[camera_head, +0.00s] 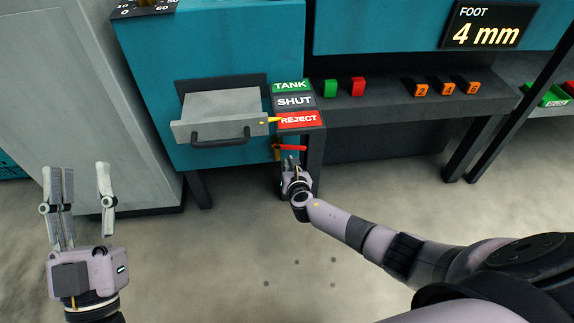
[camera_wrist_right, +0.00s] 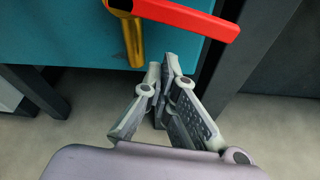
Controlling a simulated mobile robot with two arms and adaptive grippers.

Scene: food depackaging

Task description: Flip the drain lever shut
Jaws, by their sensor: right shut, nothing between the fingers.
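The drain lever (camera_head: 290,147) is a red handle on a brass valve (camera_head: 277,153) under the teal machine. It lies nearly level, pointing right, across the downward brass spout. In the right wrist view the red lever (camera_wrist_right: 190,16) runs along the top, tilted slightly down to the right, with the brass spout (camera_wrist_right: 133,42) at its left end. My right gripper (camera_head: 292,162) is shut and empty just below the lever. Its fingertips (camera_wrist_right: 164,65) appear apart from the lever, beside the spout. My left gripper (camera_head: 77,170) is open and empty at the far left.
A grey drawer (camera_head: 220,105) with a dark handle juts out above the valve. A sign stack reads TANK, SHUT and REJECT (camera_head: 298,119), with a yellow pointer at REJECT. A dark shelf (camera_head: 400,107) with coloured blocks is right. A dark leg (camera_head: 316,160) stands close beside my right gripper.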

